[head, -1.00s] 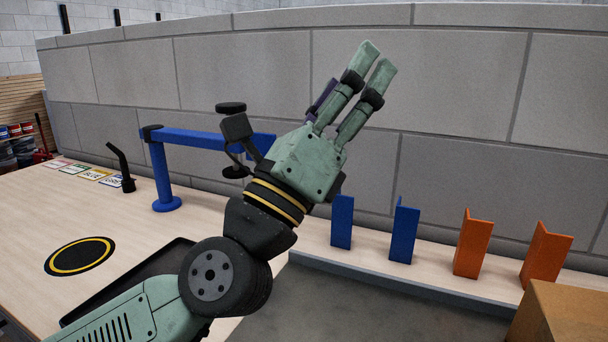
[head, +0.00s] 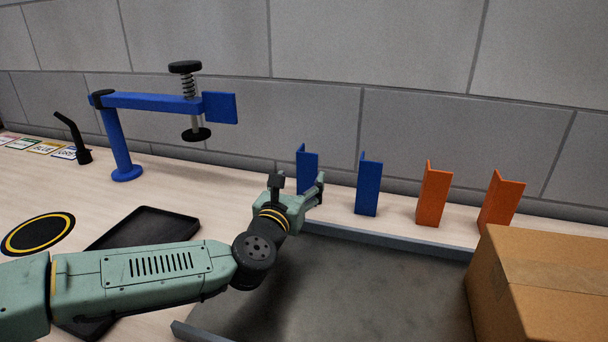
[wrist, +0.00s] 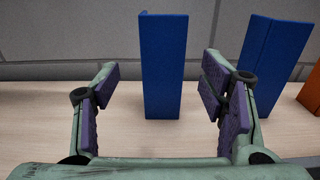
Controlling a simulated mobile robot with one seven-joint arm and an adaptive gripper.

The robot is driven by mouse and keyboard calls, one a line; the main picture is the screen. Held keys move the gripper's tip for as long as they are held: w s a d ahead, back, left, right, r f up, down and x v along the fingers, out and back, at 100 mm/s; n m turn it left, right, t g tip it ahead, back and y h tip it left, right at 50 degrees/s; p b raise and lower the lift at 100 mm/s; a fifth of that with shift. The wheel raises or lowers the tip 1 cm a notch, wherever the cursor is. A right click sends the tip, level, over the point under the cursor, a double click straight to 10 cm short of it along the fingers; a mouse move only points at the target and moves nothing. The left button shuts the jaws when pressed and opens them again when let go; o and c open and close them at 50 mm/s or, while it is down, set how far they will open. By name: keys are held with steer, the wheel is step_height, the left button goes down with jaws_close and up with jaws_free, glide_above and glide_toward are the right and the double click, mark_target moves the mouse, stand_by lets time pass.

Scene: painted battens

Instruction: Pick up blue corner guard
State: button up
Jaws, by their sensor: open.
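Two blue corner guards stand upright on the wooden bench near the wall. The left blue guard (head: 306,168) is partly hidden behind my gripper (head: 300,190) in the head view. In the wrist view this left guard (wrist: 163,65) stands between my open fingers (wrist: 163,108), a little beyond them, with a gap on each side. The right blue guard (head: 368,186) stands clear in the head view. In the wrist view the right guard (wrist: 265,55) is partly behind my right finger.
Two orange corner guards (head: 433,195) (head: 499,203) stand to the right. A cardboard box (head: 545,290) sits at the right front. A blue clamp stand (head: 120,140) and a black tray (head: 150,228) are at the left. The grey wall (head: 400,125) is close behind the guards.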

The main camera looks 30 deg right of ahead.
mark_target(306, 174)
steer(key=x, duration=0.1)
steer(key=p+x, duration=0.1)
steer(key=x, duration=0.1)
steer(key=p+x, duration=0.1)
steer(key=x, duration=0.1)
steer(key=shift+d+f, duration=0.2)
steer(key=shift+f, duration=0.15)
steer(key=c, duration=1.3)
